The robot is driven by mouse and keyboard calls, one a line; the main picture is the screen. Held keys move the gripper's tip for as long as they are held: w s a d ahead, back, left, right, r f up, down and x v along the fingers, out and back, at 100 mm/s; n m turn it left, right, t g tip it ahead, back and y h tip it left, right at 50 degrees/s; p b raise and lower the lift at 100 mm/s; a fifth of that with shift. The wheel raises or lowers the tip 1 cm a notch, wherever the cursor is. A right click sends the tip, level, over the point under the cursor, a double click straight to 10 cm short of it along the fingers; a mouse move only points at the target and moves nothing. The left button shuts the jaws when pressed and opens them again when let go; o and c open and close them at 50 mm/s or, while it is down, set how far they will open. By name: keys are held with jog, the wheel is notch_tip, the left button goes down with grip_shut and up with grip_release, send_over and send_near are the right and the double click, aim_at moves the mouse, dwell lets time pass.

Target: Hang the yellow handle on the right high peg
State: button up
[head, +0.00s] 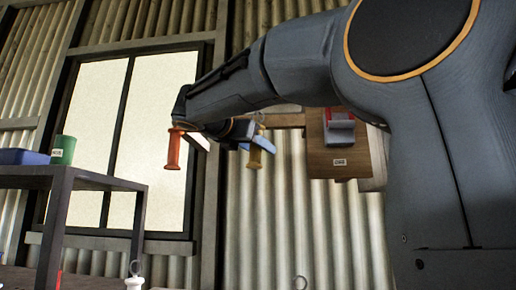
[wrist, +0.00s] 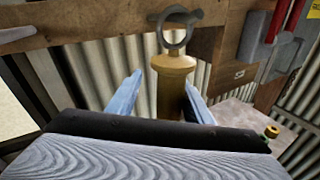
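The yellow handle (wrist: 174,85) is upright in the wrist view, with a grey ring (wrist: 160,34) at its top. The ring is up at a short grey peg (wrist: 190,17) on the wooden rail and seems to be around it; the exact contact is hard to tell. My gripper (wrist: 163,82) has its two blue fingers apart, one on each side of the handle. A gap shows at the left finger; the right finger is close to or touching the handle. In the head view, the yellow handle (head: 255,152) is partly hidden by my gripper (head: 252,143).
An orange handle (head: 173,150) hangs to the left. A wooden board (head: 338,160) with a red and grey box (head: 339,122) is to the right. A dark shelf (head: 95,178) with a green cup (head: 63,150) and blue tray (head: 22,157) stands left. A white ringed object (head: 134,281) is low down.

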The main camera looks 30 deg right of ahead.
jog(key=b+v, duration=0.2)
jog(key=v, duration=0.5)
jog(key=shift+s+a, duration=0.2)
jog(key=shift+a, duration=0.15)
